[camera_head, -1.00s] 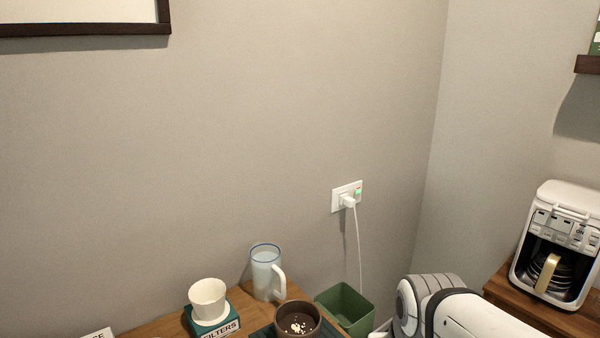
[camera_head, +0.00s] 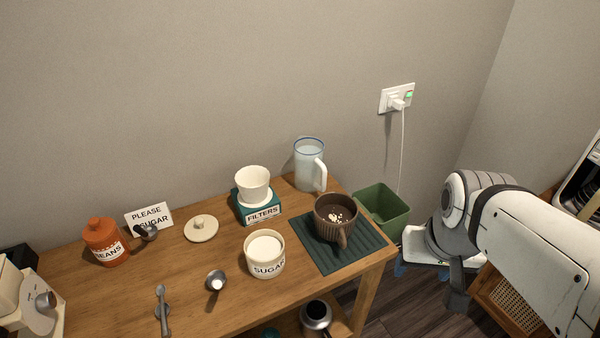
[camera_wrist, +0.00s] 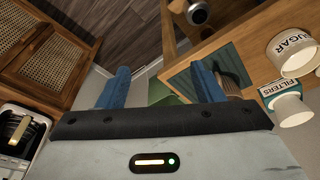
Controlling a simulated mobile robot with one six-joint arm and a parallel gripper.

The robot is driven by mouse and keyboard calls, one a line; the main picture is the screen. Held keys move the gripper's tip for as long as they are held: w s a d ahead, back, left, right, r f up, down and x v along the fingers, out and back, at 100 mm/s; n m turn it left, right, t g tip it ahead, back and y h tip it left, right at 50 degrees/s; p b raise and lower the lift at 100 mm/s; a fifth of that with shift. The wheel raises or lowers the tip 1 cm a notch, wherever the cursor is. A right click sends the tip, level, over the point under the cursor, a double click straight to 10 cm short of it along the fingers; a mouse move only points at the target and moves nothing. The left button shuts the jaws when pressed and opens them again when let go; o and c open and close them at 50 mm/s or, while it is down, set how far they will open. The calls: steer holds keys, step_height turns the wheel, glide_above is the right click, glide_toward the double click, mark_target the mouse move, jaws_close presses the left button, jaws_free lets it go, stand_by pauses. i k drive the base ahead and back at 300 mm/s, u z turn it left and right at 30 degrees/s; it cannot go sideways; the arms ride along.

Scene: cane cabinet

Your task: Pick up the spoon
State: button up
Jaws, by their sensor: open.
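A small dark metal spoon or scoop (camera_head: 216,281) with white stuff in its bowl lies on the wooden table, left of the sugar jar (camera_head: 265,255). A grey metal utensil (camera_head: 162,309) lies further left at the front, and a dark scoop (camera_head: 147,232) is by the sign. I cannot tell for sure which is the spoon. My gripper (camera_wrist: 162,86) is open and empty, with two blue fingers apart. It is off the table's right end, well away from these utensils. None of them shows in the wrist view.
A brown mug (camera_head: 335,217) stands on a dark green mat (camera_head: 346,262) at the table's right end. A pitcher (camera_head: 309,166), a dripper on a filters box (camera_head: 262,215), a lid (camera_head: 201,229) and an orange beans jar (camera_head: 106,243) stand behind. A green bin (camera_head: 383,211) is right of the table.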

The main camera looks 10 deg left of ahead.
mark_target(162, 309)
steer(key=u, duration=5.65)
steer(key=i, duration=0.05)
steer(key=z, duration=3.55)
